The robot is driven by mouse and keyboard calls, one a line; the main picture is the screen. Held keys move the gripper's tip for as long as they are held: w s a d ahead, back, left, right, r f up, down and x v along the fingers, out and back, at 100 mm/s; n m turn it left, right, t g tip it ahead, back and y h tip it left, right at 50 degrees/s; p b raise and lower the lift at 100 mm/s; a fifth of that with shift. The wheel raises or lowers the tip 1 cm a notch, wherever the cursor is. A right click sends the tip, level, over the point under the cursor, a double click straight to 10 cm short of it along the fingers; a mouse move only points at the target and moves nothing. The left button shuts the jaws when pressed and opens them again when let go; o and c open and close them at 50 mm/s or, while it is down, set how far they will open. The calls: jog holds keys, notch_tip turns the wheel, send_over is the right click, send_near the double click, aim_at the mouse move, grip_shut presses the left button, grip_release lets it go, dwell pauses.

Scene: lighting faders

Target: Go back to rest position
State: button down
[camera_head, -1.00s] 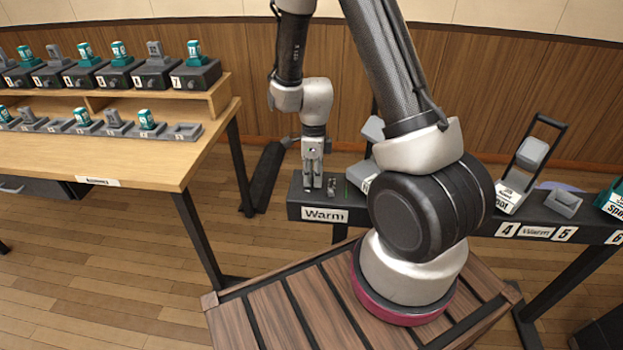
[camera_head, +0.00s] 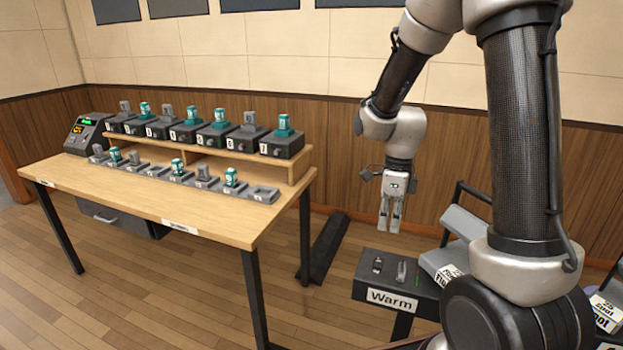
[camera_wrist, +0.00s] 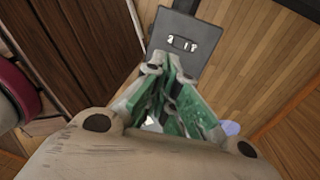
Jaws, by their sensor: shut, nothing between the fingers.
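My gripper (camera_head: 389,222) hangs pointing down in the head view, above and slightly behind the dark box labelled "Warm" (camera_head: 395,298). Its fingers are together and nothing shows between them. The box carries two small fader knobs, a left one (camera_head: 377,265) and a right one (camera_head: 401,271), and the gripper is clear of both. In the wrist view the gripper fingers (camera_wrist: 172,112) fill the middle, and the grey box top (camera_wrist: 185,40) with small marks lies beyond them.
A wooden table (camera_head: 120,196) on the left holds a raised shelf with several dark fader units (camera_head: 281,145) and a lower row of grey holders (camera_head: 262,194). A console with a lit display (camera_head: 88,132) stands at its far left. Tilted grey panels (camera_head: 465,222) stand right of the box.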

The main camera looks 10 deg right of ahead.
jog(key=s+d+r+n+t, duration=0.1)
jog(key=s+r+n+t, duration=0.1)
jog(key=s+r+n, duration=0.6)
jog(key=s+d+r+n+t, duration=0.2)
jog(key=s+r+n, duration=0.7)
jog(key=n, duration=0.7)
notch_tip(320, 180, up, 2)
jog(key=shift+d+n+t+h, duration=0.3)
jog(key=shift+t+h, duration=0.1)
jog(key=shift+t, duration=0.4)
